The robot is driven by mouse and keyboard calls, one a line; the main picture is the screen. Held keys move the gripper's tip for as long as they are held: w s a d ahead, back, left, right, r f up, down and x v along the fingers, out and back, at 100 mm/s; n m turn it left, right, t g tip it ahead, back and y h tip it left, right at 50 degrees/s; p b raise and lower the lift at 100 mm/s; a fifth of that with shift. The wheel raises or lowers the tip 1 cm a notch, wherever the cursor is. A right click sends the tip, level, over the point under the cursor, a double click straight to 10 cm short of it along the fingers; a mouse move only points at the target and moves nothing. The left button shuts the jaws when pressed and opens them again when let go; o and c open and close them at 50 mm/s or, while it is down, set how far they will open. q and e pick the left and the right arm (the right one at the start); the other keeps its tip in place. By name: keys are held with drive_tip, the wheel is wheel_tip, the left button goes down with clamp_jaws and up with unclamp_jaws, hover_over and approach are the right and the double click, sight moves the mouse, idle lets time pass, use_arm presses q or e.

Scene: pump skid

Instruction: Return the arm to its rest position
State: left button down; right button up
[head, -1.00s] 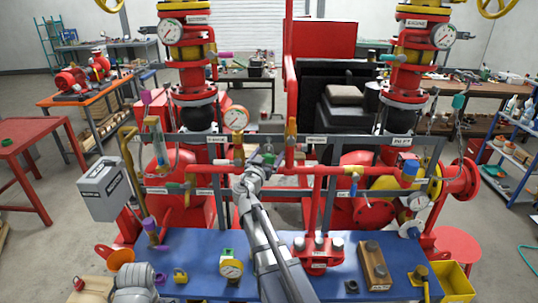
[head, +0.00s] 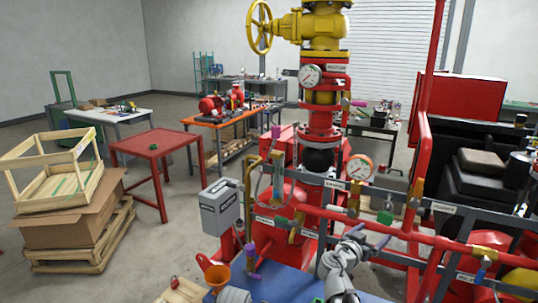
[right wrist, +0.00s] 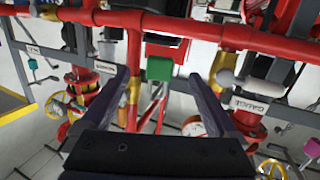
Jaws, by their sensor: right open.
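My right arm reaches in from the bottom of the head view. Its gripper (head: 362,240) is open with nothing between the fingers, in front of the red pipework and just below a small green part (head: 385,217) on the pipe. In the right wrist view the two dark fingers (right wrist: 160,85) stand apart. The green part (right wrist: 160,68) shows beyond the gap between them, by the red pipe (right wrist: 175,22). I cannot tell the exact distance to it. My left gripper is out of view.
The pipe skid with a pressure gauge (head: 360,167), grey rails and a grey box (head: 221,207) surrounds the gripper. A red table (head: 153,143) and wooden crates stand left; open floor lies between.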

drive_tip(key=s+a+f+n+g+y+b, duration=0.25)
drive_tip(key=s+a+f, duration=0.25)
drive_tip(key=a+f, duration=0.3)
drive_tip(key=s+a+f+n+g+y+b, duration=0.1)
drive_tip(key=s+a+f+n+g+y, duration=0.25)
drive_tip(key=a+f, duration=0.45)
drive_tip(key=s+a+f+n+g+y+b, duration=0.1)
drive_tip(key=s+a+f+n+g+y, duration=0.1)
drive_tip(key=s+a+f, duration=0.3)
drive_tip(key=s+a+f+n+g+y+b, duration=0.1)
drive_tip(key=s+a+f+n+g+y, duration=0.1)
drive_tip(key=s+a+f+n, duration=0.3)
drive_tip(key=s+a+y, duration=0.1)
drive_tip(key=s+a, duration=0.3)
drive_tip(key=shift+a+f+g+y+b, duration=0.15)
drive_tip(key=shift+a+g+y+b, duration=0.15)
drive_tip(key=shift+a+g+y, duration=0.1)
